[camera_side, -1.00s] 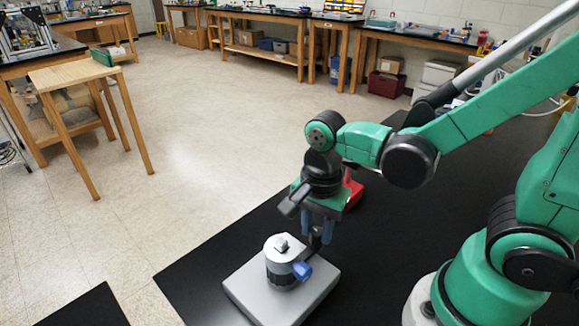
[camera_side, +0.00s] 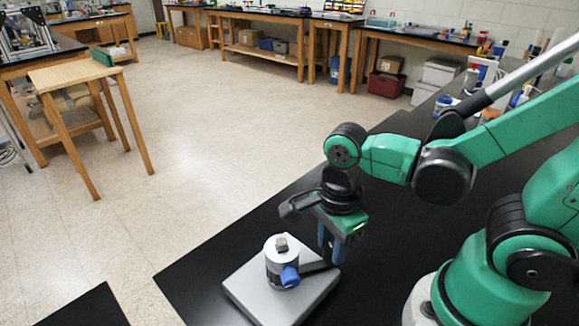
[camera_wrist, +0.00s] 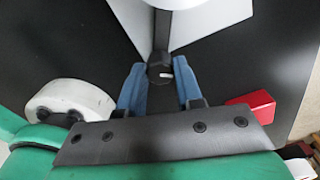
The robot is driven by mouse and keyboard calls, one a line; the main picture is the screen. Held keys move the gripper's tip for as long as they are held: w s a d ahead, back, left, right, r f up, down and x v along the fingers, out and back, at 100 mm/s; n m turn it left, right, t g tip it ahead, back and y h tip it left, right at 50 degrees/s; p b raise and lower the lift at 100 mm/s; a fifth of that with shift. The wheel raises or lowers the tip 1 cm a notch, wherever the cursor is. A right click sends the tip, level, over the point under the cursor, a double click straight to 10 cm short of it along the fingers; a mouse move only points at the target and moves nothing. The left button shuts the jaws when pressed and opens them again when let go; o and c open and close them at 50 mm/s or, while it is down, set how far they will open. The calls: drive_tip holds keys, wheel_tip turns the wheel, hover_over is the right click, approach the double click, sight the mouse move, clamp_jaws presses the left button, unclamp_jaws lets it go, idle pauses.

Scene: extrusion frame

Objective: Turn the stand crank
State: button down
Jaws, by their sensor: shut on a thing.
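The stand (camera_side: 255,295) is a flat grey base plate with a short upright cylinder on it. The cylinder has a silver top (camera_side: 275,246) and a blue knob (camera_side: 290,277) on its side. A dark crank arm (camera_side: 312,268) reaches from the cylinder to the right, and in the wrist view the crank arm (camera_wrist: 161,32) runs down to a dark crank handle (camera_wrist: 160,70). My gripper (camera_side: 328,258) is low at the arm's outer end. In the wrist view, the blue fingers of my gripper (camera_wrist: 160,80) stand on both sides of the handle and are shut on it.
The stand is on a black tabletop (camera_side: 215,258), near its left edge. A red block (camera_wrist: 255,105) lies right of my gripper in the wrist view. Bottles and small items (camera_side: 480,75) stand at the table's far end.

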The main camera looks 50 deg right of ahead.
drive_tip(key=shift+s+a+m, duration=0.45)
drive_tip(key=shift+s+m, duration=0.05)
drive_tip(key=shift+m, duration=0.45)
drive_tip(key=shift+s+a+m, duration=0.4)
drive_tip(key=shift+s+m, duration=0.05)
drive_tip(key=shift+m, duration=0.5)
drive_tip(key=shift+s+a+m, duration=0.3)
drive_tip(key=shift+a+m, duration=0.15)
drive_tip(key=shift+m, duration=0.3)
drive_tip(key=shift+s+a+m, duration=0.25)
drive_tip(key=shift+a+m, duration=0.15)
drive_tip(key=shift+m, duration=0.35)
drive_tip(key=shift+a, duration=0.1)
drive_tip(key=c, duration=0.6)
unclamp_jaws()
drive_tip(key=shift+r, duration=2.85)
